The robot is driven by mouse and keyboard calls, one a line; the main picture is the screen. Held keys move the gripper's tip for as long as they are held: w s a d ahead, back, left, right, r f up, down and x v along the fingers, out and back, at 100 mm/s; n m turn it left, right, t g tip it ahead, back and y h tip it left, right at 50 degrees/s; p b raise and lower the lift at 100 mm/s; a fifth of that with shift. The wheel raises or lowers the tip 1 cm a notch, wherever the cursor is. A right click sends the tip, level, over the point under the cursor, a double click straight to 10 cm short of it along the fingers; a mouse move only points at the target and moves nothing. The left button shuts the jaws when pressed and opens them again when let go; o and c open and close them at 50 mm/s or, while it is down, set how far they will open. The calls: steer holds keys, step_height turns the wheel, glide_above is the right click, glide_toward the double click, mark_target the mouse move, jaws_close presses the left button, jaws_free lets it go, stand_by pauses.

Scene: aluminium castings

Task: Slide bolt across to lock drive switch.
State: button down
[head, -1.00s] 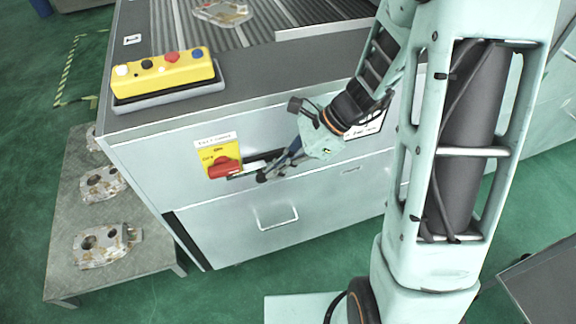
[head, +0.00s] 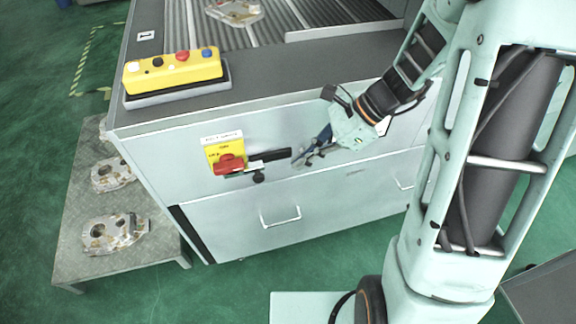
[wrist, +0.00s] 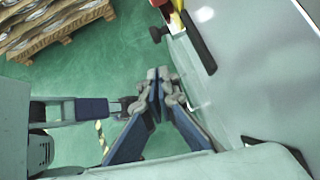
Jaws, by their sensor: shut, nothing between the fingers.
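The drive switch is a yellow plate (head: 224,150) with a red handle (head: 229,164) on the grey cabinet front; part of it shows at the top of the wrist view (wrist: 177,5). The bolt has a dark bar-shaped housing (head: 271,155), also in the wrist view (wrist: 199,42), and a round black knob (head: 258,177) below its left part. The bolt's left end lies close to the red handle; how far it engages is too small to tell. My gripper (head: 300,160) is shut and empty, right of the bolt and apart from the knob (wrist: 157,34). Its fingertips (wrist: 158,76) meet in the wrist view.
A yellow button box (head: 172,70) sits on the cabinet top above the switch. A drawer handle (head: 281,218) projects below. A low table (head: 75,235) with several castings stands at left. Open green floor lies in front of the cabinet.

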steer(key=v, duration=0.6)
stand_by(0.4)
